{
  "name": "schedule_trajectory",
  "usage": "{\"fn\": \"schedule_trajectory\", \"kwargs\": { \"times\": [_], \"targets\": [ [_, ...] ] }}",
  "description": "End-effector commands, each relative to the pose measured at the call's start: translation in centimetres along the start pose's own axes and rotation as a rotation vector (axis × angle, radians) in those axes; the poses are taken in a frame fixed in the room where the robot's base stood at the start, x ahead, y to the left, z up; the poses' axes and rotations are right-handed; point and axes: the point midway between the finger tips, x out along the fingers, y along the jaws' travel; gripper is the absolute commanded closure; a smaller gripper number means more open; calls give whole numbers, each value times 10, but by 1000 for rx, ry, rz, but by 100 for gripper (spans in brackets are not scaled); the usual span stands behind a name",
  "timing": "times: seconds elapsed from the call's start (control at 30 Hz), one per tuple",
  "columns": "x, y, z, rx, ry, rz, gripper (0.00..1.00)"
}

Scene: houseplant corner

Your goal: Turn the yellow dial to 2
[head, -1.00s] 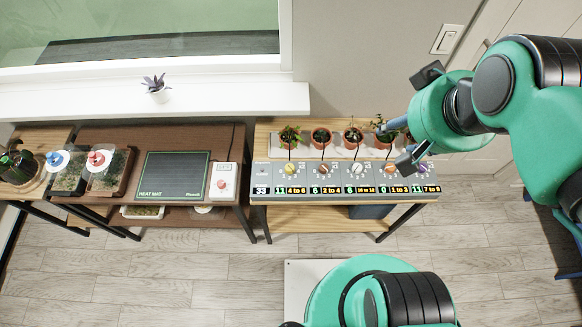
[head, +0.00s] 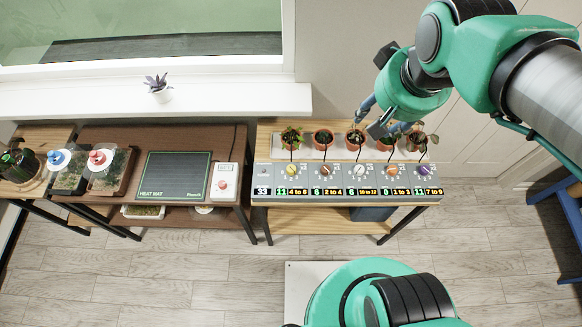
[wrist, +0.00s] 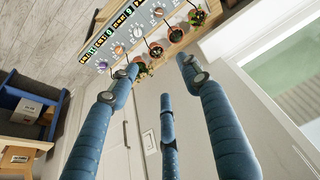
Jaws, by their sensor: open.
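The yellow dial (head: 292,170) is the leftmost dial on the grey control panel (head: 256,181) in the head view. Its pointer setting is too small to read; the display below it appears to read 11, beside a "4 to 6" label. My gripper (head: 366,117) is open and empty, above the right half of the plant row, behind the panel and well right of the yellow dial. In the wrist view, the fingers of my gripper (wrist: 160,76) are spread apart with nothing between them. I cannot make out the yellow dial there.
Several potted plants (head: 323,140) stand in a row behind the panel, under my gripper. Brown, white (head: 359,170), orange (head: 392,171) and purple (head: 424,171) dials sit right of the yellow one. A heat mat (head: 178,176) lies on the table to the left.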

Motion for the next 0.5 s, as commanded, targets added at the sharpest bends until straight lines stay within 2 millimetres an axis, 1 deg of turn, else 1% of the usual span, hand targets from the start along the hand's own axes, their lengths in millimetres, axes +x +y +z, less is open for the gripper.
{"fn": "schedule_trajectory", "kwargs": {
  "times": [0.03,0.23,0.37,0.5],
  "targets": [
    [17,-8,-7,-17,-26,-4,53],
    [75,-40,-31,-67,-107,-12,53],
    [116,-64,-40,-102,-158,-14,53],
    [165,-92,-43,-142,-213,-12,53]
  ]
}}
